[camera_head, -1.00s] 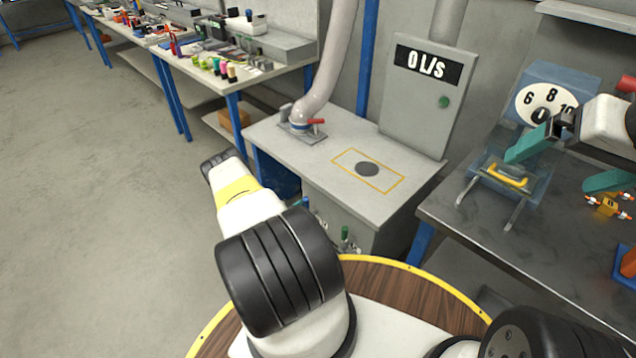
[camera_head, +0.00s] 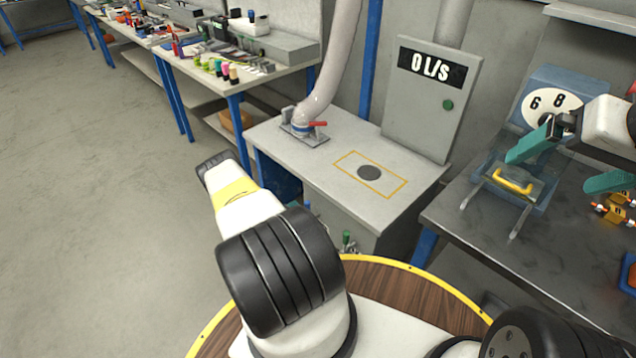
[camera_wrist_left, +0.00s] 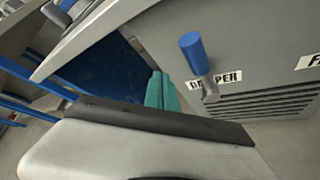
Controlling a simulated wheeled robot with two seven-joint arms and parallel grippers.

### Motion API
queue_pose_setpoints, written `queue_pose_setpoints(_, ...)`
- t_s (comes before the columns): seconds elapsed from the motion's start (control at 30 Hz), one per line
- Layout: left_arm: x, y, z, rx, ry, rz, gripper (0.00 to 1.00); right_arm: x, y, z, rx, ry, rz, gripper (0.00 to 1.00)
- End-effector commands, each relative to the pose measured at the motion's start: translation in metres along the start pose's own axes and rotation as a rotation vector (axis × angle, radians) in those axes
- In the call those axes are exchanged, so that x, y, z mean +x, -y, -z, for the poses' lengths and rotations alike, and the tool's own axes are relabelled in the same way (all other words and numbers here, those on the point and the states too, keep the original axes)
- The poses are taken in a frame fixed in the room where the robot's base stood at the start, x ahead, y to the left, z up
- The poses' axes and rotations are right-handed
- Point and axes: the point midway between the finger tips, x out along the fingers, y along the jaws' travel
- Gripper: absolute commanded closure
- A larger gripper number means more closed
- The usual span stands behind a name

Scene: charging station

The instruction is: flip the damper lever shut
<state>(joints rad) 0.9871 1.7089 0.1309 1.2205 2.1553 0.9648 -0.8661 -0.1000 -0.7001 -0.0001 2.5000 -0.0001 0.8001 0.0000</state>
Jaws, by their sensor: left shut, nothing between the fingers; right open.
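The damper lever (camera_wrist_left: 191,46) has a blue grip on a metal shaft and sits on the grey cabinet front in the left wrist view. Its grip points up in that picture, and the shaft partly covers the DAMPER label (camera_wrist_left: 232,77). My left gripper (camera_wrist_left: 162,90) has teal fingers, shut and empty, left of the lever and seemingly apart from it. In the head view my left arm hides most of that gripper and the lever. My right gripper (camera_head: 568,163) is open and empty over the dark bench at the right.
The grey cabinet (camera_head: 270,135) carries a hose with a red-handled valve (camera_head: 318,125) and a panel reading 0 L/s (camera_head: 431,67). A green-tipped control (camera_head: 346,237) stands on its front. A clear cover with a yellow handle (camera_head: 513,181) lies below my right gripper.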

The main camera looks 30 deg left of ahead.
Motion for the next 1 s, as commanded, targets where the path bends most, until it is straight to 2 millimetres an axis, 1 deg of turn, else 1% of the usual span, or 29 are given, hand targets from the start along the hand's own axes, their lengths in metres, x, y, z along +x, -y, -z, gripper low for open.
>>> queue_pose_setpoints(0.03, -0.013, 0.005, 0.005, -0.004, -0.005, 0.002, 1.00, 0.000, 0.000, 0.000, 0.000, 0.000, 0.000, 0.00)
queue_pose_setpoints(0.2, -0.050, 0.017, 0.010, -0.002, -0.005, -0.003, 1.00, 0.000, 0.000, 0.000, 0.000, -0.001, 0.000, 0.00)
queue_pose_setpoints(0.3, -0.067, 0.024, 0.013, -0.001, -0.005, -0.004, 1.00, 0.000, 0.000, 0.000, 0.000, 0.001, 0.000, 0.00)
queue_pose_setpoints(0.4, -0.080, 0.029, 0.016, -0.001, -0.006, -0.005, 1.00, 0.000, 0.000, 0.000, 0.000, 0.000, 0.000, 0.00)
queue_pose_setpoints(0.6, -0.092, 0.033, 0.017, 0.002, -0.004, -0.006, 1.00, 0.000, 0.000, 0.000, 0.000, 0.000, 0.000, 0.00)
queue_pose_setpoints(1.0, -0.092, 0.033, 0.018, 0.003, -0.005, -0.007, 1.00, 0.000, 0.000, 0.000, 0.000, 0.000, 0.000, 0.00)
